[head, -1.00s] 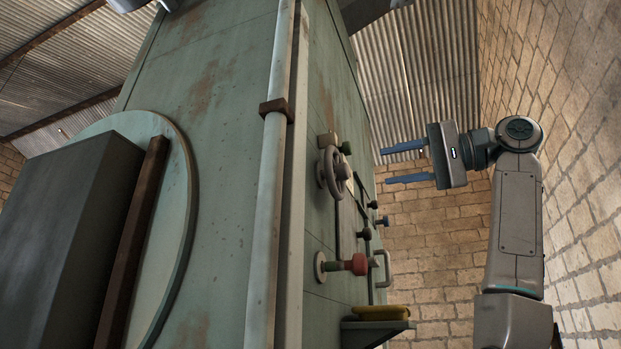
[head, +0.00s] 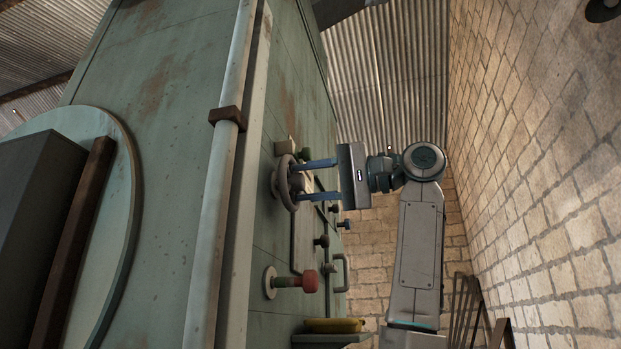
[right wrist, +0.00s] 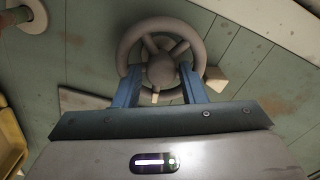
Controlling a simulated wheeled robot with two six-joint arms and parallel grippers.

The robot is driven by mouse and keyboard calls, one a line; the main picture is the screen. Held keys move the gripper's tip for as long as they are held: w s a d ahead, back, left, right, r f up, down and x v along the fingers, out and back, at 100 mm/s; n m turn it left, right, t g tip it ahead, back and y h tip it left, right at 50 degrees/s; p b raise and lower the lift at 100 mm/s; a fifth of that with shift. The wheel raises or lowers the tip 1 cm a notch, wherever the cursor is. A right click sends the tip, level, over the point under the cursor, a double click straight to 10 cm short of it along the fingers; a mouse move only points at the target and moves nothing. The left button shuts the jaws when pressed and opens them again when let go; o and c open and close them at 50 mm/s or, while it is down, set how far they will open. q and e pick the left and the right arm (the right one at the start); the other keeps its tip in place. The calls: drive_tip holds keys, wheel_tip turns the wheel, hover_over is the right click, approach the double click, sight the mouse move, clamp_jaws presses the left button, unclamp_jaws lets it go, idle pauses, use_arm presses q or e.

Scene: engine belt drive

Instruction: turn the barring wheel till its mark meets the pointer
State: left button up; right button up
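The barring wheel (head: 284,183) is a grey spoked handwheel on the green engine casing; it also shows from the front in the right wrist view (right wrist: 126,48). My right gripper (head: 299,181) is at the wheel, its two blue fingers spread apart. In the right wrist view the fingers (right wrist: 160,78) reach the wheel on either side of its hub, near the lower rim. Whether they touch it I cannot tell. A pale block (right wrist: 214,80) sits beside the rim, and a small pale tab shows below the hub; which is mark or pointer is unclear. My left gripper is out of view.
A red-knobbed handle (head: 308,281) sticks out below the wheel, with small dark knobs and a grey pull handle (head: 344,273) nearby. A yellow item (head: 334,325) lies on a small shelf. A brick wall (head: 545,200) stands to the right.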

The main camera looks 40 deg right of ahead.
drive_tip(key=shift+a, duration=0.1)
drive_tip(key=shift+c, duration=1.3)
drive_tip(key=c, duration=0.4)
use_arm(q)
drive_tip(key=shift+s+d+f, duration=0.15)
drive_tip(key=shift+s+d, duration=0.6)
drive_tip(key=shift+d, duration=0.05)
use_arm(e)
drive_tip(key=shift+c, duration=0.2)
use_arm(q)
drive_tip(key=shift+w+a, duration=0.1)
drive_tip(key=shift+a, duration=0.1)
